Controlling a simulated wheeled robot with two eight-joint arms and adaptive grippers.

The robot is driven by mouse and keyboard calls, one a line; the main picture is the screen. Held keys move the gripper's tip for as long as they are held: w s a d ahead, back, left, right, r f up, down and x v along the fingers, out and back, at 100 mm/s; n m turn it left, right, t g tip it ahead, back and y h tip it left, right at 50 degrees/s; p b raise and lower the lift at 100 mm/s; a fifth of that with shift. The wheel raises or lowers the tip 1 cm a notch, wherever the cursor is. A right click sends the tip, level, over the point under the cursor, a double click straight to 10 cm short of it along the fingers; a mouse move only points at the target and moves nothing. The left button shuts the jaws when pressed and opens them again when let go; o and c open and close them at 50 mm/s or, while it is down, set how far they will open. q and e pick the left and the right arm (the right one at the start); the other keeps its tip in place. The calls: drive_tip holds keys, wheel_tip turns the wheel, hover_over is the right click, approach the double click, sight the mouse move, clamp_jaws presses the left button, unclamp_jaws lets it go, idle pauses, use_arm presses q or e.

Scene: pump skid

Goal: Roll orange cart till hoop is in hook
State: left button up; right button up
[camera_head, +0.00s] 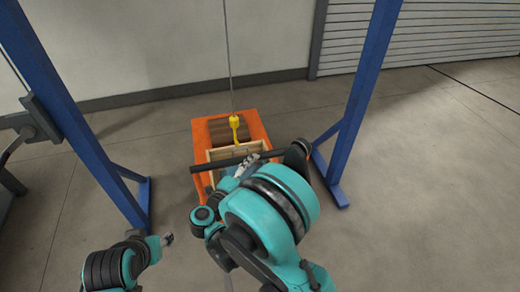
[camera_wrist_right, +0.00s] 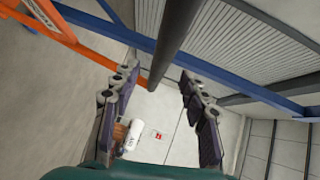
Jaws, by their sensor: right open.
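The orange cart (camera_head: 259,128) stands on the floor between blue posts and carries a pale wooden crate (camera_head: 214,154) and a brown block. A dark handle bar (camera_head: 207,166) crosses its near side. The yellow hook (camera_head: 235,122) hangs on a cable over the cart. I cannot make out the hoop. My right gripper (camera_head: 247,165) is at the bar, its arm covering the cart's near right part. In the right wrist view the gripper (camera_wrist_right: 157,76) is open, with the bar (camera_wrist_right: 178,38) running between and beyond its fingers. My left gripper (camera_head: 167,239) is low left, apart from the cart; its jaws are too small to read.
A blue post (camera_head: 78,105) stands left and another blue post (camera_head: 362,90) right, both with feet on the floor. Grey equipment (camera_head: 52,103) is at the far left edge. A wall and a shutter (camera_head: 430,35) are behind. The floor to the right is clear.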

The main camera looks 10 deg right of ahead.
sight(261, 159)
drive_tip(key=b+x, duration=0.1)
drive_tip(key=x, duration=0.6)
drive_tip(key=shift+w+d+b, duration=0.1)
drive_tip(key=shift+d+b, duration=0.05)
drive_tip(key=shift+b, duration=0.15)
drive_tip(key=shift+r, duration=0.1)
clamp_jaws()
